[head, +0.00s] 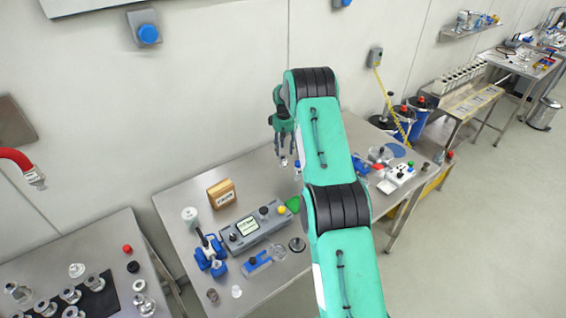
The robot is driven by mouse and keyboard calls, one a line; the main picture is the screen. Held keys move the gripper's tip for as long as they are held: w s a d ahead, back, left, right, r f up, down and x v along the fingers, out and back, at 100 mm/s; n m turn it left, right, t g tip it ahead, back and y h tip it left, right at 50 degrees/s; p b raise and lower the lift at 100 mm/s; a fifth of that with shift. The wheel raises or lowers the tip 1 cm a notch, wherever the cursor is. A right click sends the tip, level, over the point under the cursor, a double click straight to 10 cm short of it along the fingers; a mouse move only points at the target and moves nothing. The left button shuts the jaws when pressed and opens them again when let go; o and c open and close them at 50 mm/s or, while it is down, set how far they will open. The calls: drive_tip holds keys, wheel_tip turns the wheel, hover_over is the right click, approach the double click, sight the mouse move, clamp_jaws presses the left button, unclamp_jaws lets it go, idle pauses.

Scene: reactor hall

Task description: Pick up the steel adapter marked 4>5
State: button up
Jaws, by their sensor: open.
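Several steel fittings, which look like adapters, are on the left table; one (70,294) is on the black mat (97,301). Others stand beside the mat, such as one at its left (18,292) and one at its right (143,304). Their markings are too small to read, so I cannot tell which is 4>5. My gripper (283,160) is open, with its fingers pointing down above the back of the middle table. It is far to the right of the fittings. I see nothing between its fingers.
A gap separates the two tables. Open floor lies right.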

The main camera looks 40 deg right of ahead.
sight(283, 157)
drive_tip(key=shift+f, duration=1.15)
drive_tip(key=shift+f, duration=0.1)
drive_tip(key=shift+a+f+p, duration=0.15)
drive_tip(key=shift+f+p, duration=0.2)
drive_tip(key=shift+f, duration=2.15)
drive_tip(key=c, duration=1.1)
